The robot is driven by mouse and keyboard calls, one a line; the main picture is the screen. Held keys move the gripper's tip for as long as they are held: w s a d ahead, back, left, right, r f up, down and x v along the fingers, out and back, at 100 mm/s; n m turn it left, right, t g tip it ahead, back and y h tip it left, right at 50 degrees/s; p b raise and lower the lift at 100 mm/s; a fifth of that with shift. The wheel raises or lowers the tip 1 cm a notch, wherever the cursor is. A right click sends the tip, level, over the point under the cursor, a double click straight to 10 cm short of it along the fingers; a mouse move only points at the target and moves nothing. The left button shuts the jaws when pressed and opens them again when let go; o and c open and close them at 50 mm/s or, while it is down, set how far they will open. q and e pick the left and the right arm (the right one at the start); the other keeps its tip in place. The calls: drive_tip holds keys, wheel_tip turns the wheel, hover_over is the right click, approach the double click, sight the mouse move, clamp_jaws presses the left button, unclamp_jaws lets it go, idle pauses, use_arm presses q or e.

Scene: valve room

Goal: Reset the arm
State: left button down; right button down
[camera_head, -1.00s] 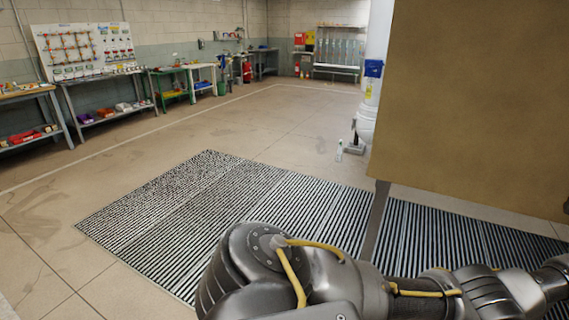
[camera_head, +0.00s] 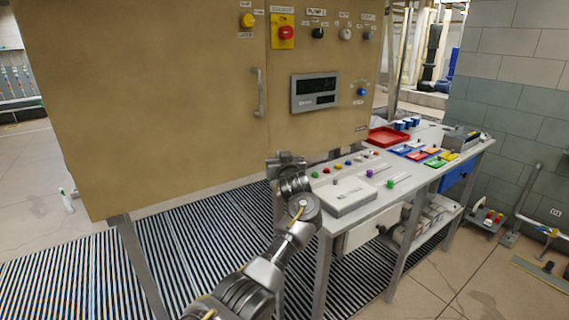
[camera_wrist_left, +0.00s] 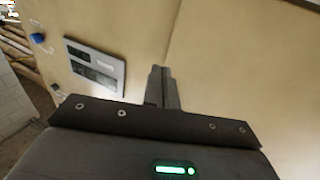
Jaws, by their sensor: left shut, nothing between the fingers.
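My left arm (camera_head: 262,268) reaches up from the bottom of the head view. Its gripper (camera_head: 285,162) is in front of the lower part of the tan cabinet (camera_head: 180,100), close to the front left corner of the workbench. In the left wrist view the shut fingers (camera_wrist_left: 162,88) point toward the tan panel with nothing between them. Whether they touch the panel cannot be told. My right gripper is not in view.
The workbench (camera_head: 350,226) holds a white box, coloured knobs, a red tray (camera_head: 388,137) and small coloured bins. The cabinet has a handle (camera_head: 259,92), a display (camera_head: 315,92) and buttons. Striped matting (camera_head: 60,280) covers the floor at left.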

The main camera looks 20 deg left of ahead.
use_arm(q)
drive_tip(key=s+d+f+m+g+h, duration=0.15)
drive_tip(key=s+f, duration=0.25)
drive_tip(key=f, duration=1.1)
drive_tip(key=s+f+m+g+h, duration=0.1)
drive_tip(key=s+f+m+h, duration=0.15)
drive_tip(key=f, duration=1.35)
drive_tip(key=s+a+f+m+g+h, duration=0.1)
drive_tip(key=s+f+g, duration=0.1)
drive_tip(key=s+f, duration=0.75)
drive_tip(key=s+f+m+g, duration=0.2)
drive_tip(key=s+f, duration=0.4)
drive_tip(key=f, duration=0.7)
drive_tip(key=s+a+f+g+h, duration=0.1)
drive_tip(key=s+f+g, duration=0.1)
drive_tip(key=s+f, duration=0.75)
drive_tip(key=s+a+f+g+h, duration=0.1)
drive_tip(key=s+f, duration=0.6)
drive_tip(key=s, duration=0.5)
drive_tip(key=s+a+f+g, duration=0.1)
drive_tip(key=s+f, duration=0.3)
drive_tip(key=s, duration=1.2)
drive_tip(key=s+a+f+m+g+h, duration=0.1)
drive_tip(key=s+f+g, duration=0.3)
drive_tip(key=s, duration=1.1)
drive_tip(key=shift+s+b, duration=0.3)
drive_tip(key=shift+s, duration=0.1)
